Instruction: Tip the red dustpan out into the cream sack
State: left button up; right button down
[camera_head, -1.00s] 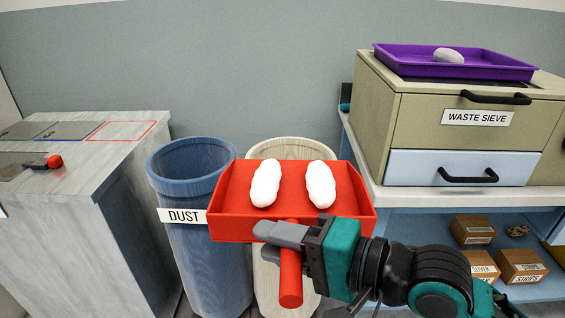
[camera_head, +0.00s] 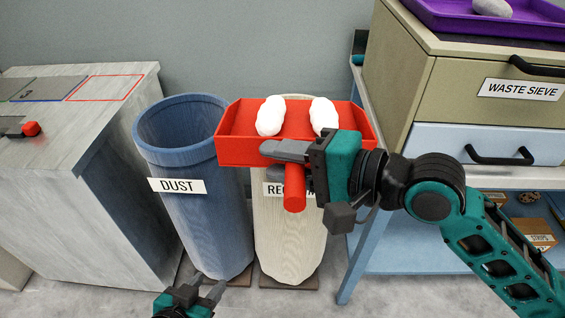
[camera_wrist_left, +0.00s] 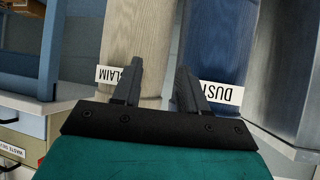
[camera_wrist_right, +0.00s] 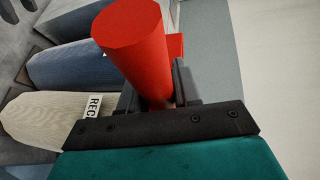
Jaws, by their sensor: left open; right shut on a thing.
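The red dustpan (camera_head: 228,150) is held level in front of and above the cream sack (camera_head: 287,235), with two white lumps (camera_head: 270,116) lying in it. My right gripper (camera_head: 290,160) is shut on the dustpan's red handle, which also shows in the right wrist view (camera_wrist_right: 135,50). The cream sack stands upright; its mouth is hidden behind the dustpan and its label is partly covered. It also shows in the left wrist view (camera_wrist_left: 140,40). My left gripper (camera_head: 198,292) is open and empty, low in front of the sacks; its fingers show in the left wrist view (camera_wrist_left: 155,85).
A blue bin (camera_head: 195,220) labelled DUST stands just left of the cream sack. A grey cabinet (camera_head: 80,200) is further left. A drawer unit (camera_head: 430,100) labelled WASTE SIEVE, with a purple tray (camera_head: 445,15) on top, stands on a blue bench at the right.

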jog(key=shift+w+r+m+p, duration=0.55)
jog(key=shift+w+r, duration=0.25)
jog(key=shift+w, duration=0.15)
jog(key=w+r, duration=0.1)
jog(key=w+r+m+g+p, duration=0.1)
jog(key=shift+w+g+h, duration=0.3)
jog(key=shift+w+h, duration=0.05)
jog(key=shift+h, duration=0.05)
jog(key=shift+w+r+m+p, duration=0.35)
jog(key=shift+w+p, duration=0.2)
jog(key=shift+p, duration=0.5)
jog(key=shift+w+r+m+g+p, duration=0.35)
jog(key=shift+w+p, duration=0.35)
jog(key=shift+p, duration=0.35)
pick_arm(q)
notch_tip(320, 180, up, 8)
jog(key=a+p, duration=0.1)
jog(key=p, duration=0.1)
jog(key=shift+s+a+f+y+p, duration=0.15)
jog(key=shift+f+y+p, duration=0.05)
jog(key=shift+y+p, duration=0.15)
pick_arm(e)
jog(key=w+r+m+g, duration=0.3)
jog(key=w+r, duration=0.1)
jog(key=w, duration=0.5)
jog(key=shift+w+h, duration=0.25)
jog(key=shift+h, duration=0.05)
